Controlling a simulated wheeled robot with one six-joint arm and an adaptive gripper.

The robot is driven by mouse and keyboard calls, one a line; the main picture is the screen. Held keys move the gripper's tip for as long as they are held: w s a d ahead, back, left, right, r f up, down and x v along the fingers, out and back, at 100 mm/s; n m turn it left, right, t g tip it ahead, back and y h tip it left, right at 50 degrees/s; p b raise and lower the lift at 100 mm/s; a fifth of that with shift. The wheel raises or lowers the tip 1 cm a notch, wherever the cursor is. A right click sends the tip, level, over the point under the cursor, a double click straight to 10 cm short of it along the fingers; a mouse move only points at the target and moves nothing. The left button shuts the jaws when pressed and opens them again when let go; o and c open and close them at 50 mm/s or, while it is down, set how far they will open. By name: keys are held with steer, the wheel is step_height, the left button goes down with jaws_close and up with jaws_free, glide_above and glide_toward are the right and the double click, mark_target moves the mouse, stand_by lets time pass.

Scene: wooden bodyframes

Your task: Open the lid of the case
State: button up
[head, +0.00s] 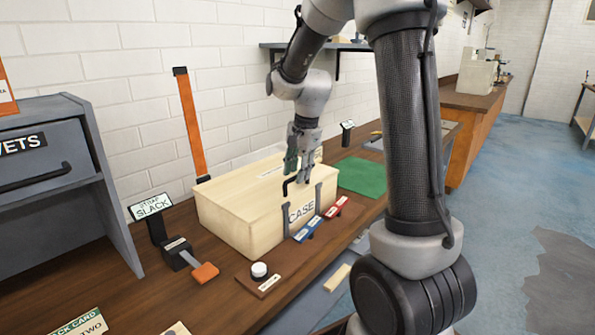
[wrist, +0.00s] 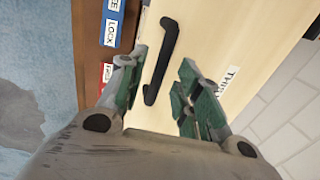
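The case (head: 235,212) is a pale wooden box on the bench, with its lid (head: 255,183) down and a CASE label on its front. A black bar handle (head: 288,185) sits at the front of the lid. The handle also shows in the wrist view (wrist: 160,62). My gripper (head: 301,172) is over the front edge of the lid, close to the handle. In the wrist view its green-padded fingers are apart, one on each side of the handle's lower end. I see no clear contact between fingers and handle.
Grey upright brackets (head: 318,197) stand at the case front, by blue (head: 307,229) and red (head: 337,207) labelled tabs. A white button (head: 259,270) and an orange-ended lever (head: 204,272) lie to the left. A green mat (head: 362,177) lies right. A grey cabinet (head: 50,165) stands far left.

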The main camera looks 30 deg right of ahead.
steer(key=shift+f, duration=0.2)
jaws_close()
